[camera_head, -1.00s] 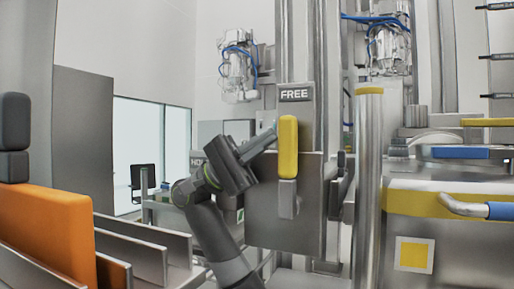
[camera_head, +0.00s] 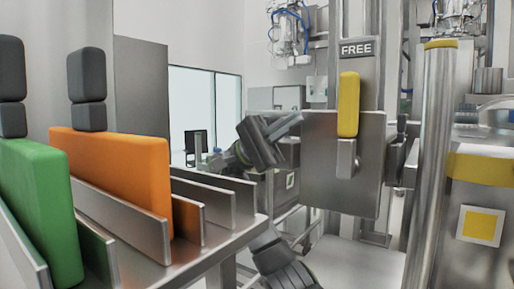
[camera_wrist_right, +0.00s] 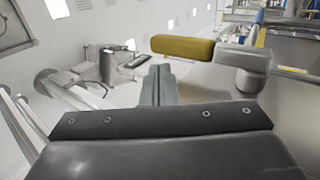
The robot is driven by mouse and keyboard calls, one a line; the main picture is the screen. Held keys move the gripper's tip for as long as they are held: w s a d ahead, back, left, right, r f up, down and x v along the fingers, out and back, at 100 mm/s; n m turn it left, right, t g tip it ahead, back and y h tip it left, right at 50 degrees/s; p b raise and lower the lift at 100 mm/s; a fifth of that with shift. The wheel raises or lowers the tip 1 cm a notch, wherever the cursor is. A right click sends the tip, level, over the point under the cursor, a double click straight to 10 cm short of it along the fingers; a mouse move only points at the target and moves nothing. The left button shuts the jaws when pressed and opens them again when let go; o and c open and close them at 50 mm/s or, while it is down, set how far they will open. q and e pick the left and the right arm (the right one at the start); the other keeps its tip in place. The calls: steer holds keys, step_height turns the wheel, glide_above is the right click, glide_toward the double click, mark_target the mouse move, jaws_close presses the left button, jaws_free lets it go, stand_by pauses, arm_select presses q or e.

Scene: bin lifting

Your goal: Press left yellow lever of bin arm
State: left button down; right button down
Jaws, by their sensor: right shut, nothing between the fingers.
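The yellow lever (camera_head: 348,104) stands upright on a grey metal box (camera_head: 325,165) below the FREE sign (camera_head: 357,48) in the head view. In the right wrist view the yellow lever (camera_wrist_right: 183,46) lies across the upper middle, just beyond the fingertips. My right gripper (camera_head: 298,119) is left of the lever in the head view, apart from it, with its fingers pointing toward it. Its fingers are together and empty in the right wrist view (camera_wrist_right: 160,72). My left gripper is not in view.
Green (camera_head: 40,210) and orange (camera_head: 120,172) panels with dark knobs stand in metal racks at the left. A metal post (camera_head: 432,170) rises right of the box. A machine with a yellow band (camera_head: 483,168) stands at the far right.

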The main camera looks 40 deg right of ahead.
steer(key=v, duration=0.9)
steer(key=shift+w+f, duration=0.2)
steer(key=shift+w, duration=0.1)
steer(key=shift+a, duration=0.1)
